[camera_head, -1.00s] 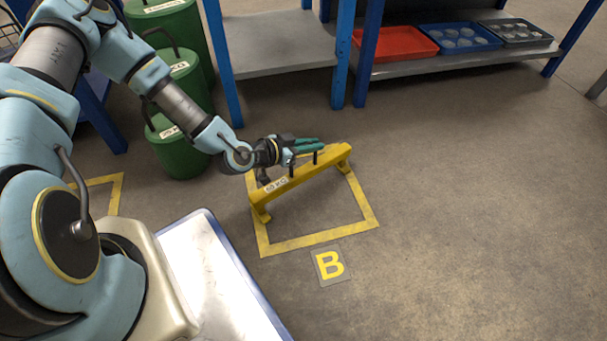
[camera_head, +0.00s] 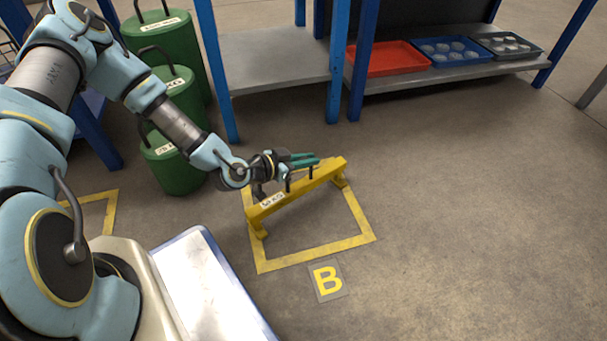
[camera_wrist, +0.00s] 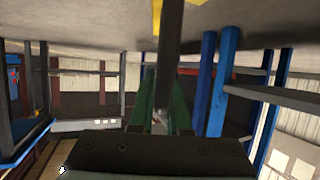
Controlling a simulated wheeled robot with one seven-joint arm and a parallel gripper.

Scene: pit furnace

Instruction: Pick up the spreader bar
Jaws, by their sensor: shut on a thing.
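The spreader bar (camera_head: 322,174) is a yellow beam with a foot at each end, a weight label and dark upright posts. It stands inside the yellow floor outline beside the letter B. My gripper (camera_head: 306,160), with green fingers, is level above the bar and shut on its dark handle. In the wrist view the dark handle (camera_wrist: 169,45) passes between the green fingers of my gripper (camera_wrist: 164,85), and a bit of the yellow bar (camera_wrist: 157,14) shows at the top. The feet appear at floor level; I cannot tell any small gap.
Green weights (camera_head: 172,165) stand close to my arm on the left. A blue-legged bench (camera_head: 275,62) and a shelf with a red tray (camera_head: 385,60) and blue tray (camera_head: 455,50) stand behind. A sign B (camera_head: 327,280) lies in front. Floor to the right is clear.

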